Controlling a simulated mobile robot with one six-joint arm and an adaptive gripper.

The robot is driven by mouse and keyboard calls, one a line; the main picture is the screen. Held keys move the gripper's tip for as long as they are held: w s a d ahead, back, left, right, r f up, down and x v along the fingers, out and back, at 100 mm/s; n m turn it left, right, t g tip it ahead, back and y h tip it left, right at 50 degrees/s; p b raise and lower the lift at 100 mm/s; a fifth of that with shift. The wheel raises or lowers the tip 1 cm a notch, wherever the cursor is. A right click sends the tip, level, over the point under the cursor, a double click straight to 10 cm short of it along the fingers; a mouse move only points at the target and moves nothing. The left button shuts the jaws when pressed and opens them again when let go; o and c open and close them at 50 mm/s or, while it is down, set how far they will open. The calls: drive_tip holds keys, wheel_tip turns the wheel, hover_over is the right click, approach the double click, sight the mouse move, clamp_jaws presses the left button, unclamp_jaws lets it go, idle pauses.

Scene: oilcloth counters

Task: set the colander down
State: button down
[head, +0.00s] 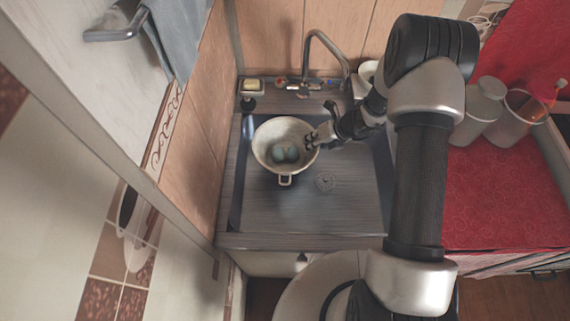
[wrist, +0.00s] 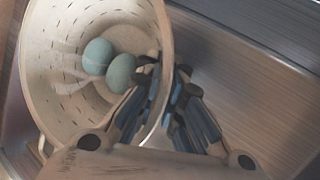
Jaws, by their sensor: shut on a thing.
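The colander (head: 264,143) is a cream bowl with slots and small handles, with blue-green egg-like things (head: 287,153) inside. It is in the head view over the left part of the grey sink. My gripper (head: 311,140) is shut on its right rim. In the wrist view the colander (wrist: 45,75) fills the left side, and the fingers of my gripper (wrist: 170,100) straddle its rim. Two blue-green egg-like things (wrist: 110,65) lie in it. I cannot tell whether the colander's base touches the sink floor.
The sink (head: 340,205) has bare floor to the front and right, with a round drain (head: 325,182). A faucet (head: 327,45) stands behind, and a soap dish (head: 251,88) is at back left. A red counter (head: 510,195) with containers (head: 480,110) is on the right.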

wheel_tip(320, 180, down, 5)
drive_tip(key=shift+d+f+b, duration=0.1)
drive_tip(key=shift+d+b, duration=0.05)
drive_tip(key=shift+b, duration=0.7)
drive_tip(key=shift+f+b, duration=0.75)
drive_tip(key=shift+f, duration=1.25)
drive_tip(key=shift+r, duration=0.1)
drive_tip(key=c, duration=2.2)
unclamp_jaws()
drive_tip(key=shift+f, duration=0.2)
drive_tip(key=o, duration=0.5)
drive_tip(key=shift+r, duration=0.1)
